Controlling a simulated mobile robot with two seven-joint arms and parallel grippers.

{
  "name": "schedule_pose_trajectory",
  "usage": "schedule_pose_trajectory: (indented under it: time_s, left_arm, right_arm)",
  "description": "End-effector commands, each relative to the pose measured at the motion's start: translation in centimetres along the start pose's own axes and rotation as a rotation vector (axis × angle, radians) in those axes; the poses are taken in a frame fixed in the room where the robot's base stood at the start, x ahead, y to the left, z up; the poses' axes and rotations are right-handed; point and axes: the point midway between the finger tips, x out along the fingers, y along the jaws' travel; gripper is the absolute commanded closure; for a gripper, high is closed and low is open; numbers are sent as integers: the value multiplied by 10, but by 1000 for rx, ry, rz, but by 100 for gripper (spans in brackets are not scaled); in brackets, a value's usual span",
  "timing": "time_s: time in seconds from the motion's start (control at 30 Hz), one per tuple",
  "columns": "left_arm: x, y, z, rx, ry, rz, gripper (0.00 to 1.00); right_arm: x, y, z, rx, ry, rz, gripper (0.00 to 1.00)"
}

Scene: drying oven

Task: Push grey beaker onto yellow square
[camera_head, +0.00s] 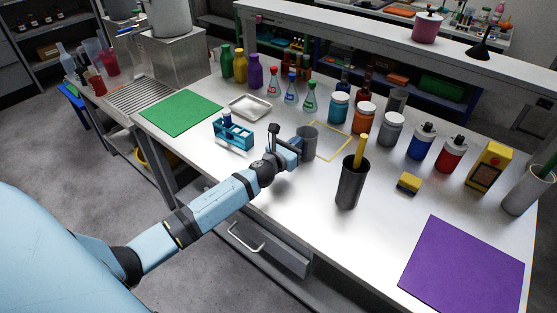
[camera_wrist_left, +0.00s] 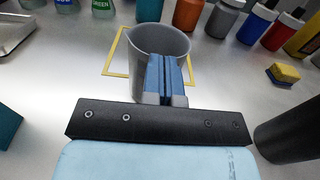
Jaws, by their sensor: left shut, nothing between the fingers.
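The grey beaker (camera_head: 308,140) stands upright on the white bench. It also shows in the left wrist view (camera_wrist_left: 158,42). The yellow square (camera_head: 345,146) is an outline on the bench, just behind and to the right of the beaker. In the left wrist view the outline (camera_wrist_left: 116,55) runs around behind the beaker, whose body hides part of it. The beaker seems to overlap the square's near part. My left gripper (camera_head: 295,147) is shut and empty, its blue fingers (camera_wrist_left: 168,78) at the beaker's near side, seemingly touching it. My right gripper is not in view.
A dark cup with a yellow stick (camera_head: 350,186) stands right of the gripper. A blue tube rack (camera_head: 233,134) stands to its left. Several jars and bottles (camera_head: 390,128) line the bench behind the square. A yellow sponge (camera_head: 409,184) and a purple mat (camera_head: 465,265) lie to the right.

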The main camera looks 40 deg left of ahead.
Motion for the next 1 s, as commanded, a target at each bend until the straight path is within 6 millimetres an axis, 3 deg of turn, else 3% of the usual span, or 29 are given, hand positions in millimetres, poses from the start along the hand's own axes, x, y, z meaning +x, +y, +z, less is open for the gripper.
schedule_pose_trajectory:
  time_s: [0.2,0.43,0.6,1.0]
  left_arm:
    - [56,0,-1,1,-3,1,100]
    - [97,0,-1,0,-1,0,100]
    - [105,0,0,-1,0,0,100]
    - [104,1,0,-1,0,0,100]
  right_arm:
    - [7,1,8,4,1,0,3]
    - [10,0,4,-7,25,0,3]
    - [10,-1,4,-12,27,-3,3]
    - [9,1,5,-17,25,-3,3]
